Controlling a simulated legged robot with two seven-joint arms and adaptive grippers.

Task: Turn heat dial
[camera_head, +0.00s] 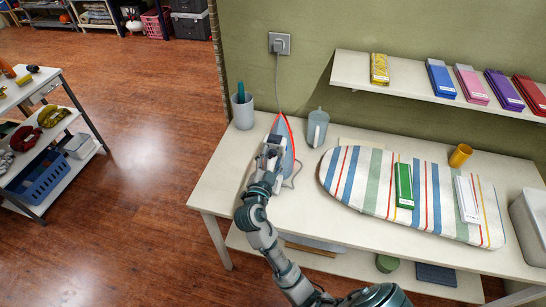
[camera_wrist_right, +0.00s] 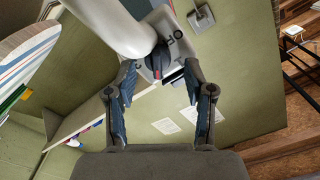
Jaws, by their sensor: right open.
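The iron (camera_head: 287,140) stands on its heel at the left part of the worktable, its blue-grey soleplate edged in red. My right gripper (camera_head: 268,164) is at the iron's near side and covers part of its body. In the right wrist view the iron's white handle (camera_wrist_right: 112,22) comes in from the top left. The dark round heat dial (camera_wrist_right: 158,58) with a red mark sits on the grey face. My right gripper (camera_wrist_right: 159,74) is open, with its two fingertips on either side of the dial; contact is not clear. My left gripper is not in view.
The worktable (camera_head: 225,180) also holds a cup with a teal handle (camera_head: 242,108), a grey-blue jug (camera_head: 317,128), a striped ironing board (camera_head: 350,182) and a yellow cup (camera_head: 460,155). The iron's cord runs to a wall socket (camera_head: 279,43). A wall shelf (camera_head: 350,72) holds coloured boxes.

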